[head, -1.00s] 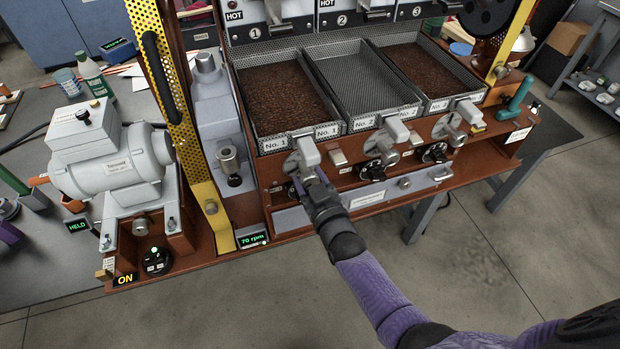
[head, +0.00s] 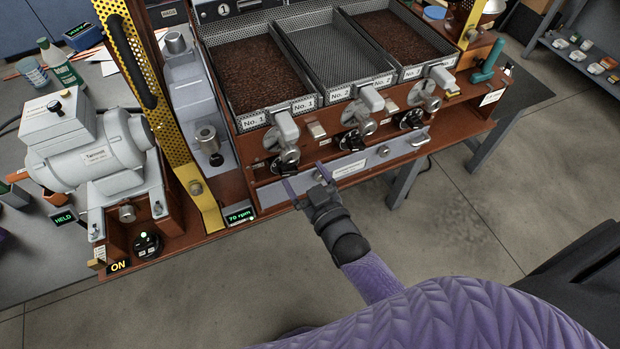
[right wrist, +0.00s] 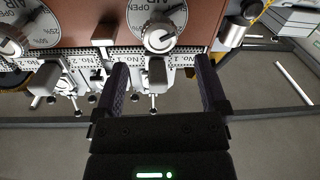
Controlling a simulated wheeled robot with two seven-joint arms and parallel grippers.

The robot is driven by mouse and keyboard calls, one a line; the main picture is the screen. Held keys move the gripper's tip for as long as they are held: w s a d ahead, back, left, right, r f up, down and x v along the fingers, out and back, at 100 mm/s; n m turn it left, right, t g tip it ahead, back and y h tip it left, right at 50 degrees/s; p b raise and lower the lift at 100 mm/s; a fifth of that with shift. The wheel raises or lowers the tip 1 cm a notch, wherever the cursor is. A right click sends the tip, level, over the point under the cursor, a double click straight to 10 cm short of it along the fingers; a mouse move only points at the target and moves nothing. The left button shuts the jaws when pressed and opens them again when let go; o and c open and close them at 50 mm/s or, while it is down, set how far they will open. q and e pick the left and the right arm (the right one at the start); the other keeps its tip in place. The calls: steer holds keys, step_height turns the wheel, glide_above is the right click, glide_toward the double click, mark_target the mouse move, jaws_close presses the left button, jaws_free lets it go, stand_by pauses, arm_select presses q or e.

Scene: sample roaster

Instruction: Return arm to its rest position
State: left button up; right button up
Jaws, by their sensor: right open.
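My right gripper (head: 306,188) is open and empty, in front of the roaster's front drawer strip (head: 300,176). In the right wrist view its two fingers (right wrist: 162,85) stand wide apart with a grey lever handle (right wrist: 157,72) seen between them, and I cannot tell the distance from that view. In the head view the gripper is apart from the No. 1 handle (head: 286,128), which is above and to its left. My purple right arm comes in from the lower right. My left gripper is not in view.
The No. 1 tray (head: 258,119) and No. 3 tray (head: 412,72) hold brown beans; the No. 2 tray (head: 340,93) looks empty. A motor (head: 95,155) and a yellow guard (head: 180,150) stand left. Open floor (head: 450,215) lies right of my arm.

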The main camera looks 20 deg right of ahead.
steer(key=s, duration=0.3)
steer(key=shift+d, duration=0.15)
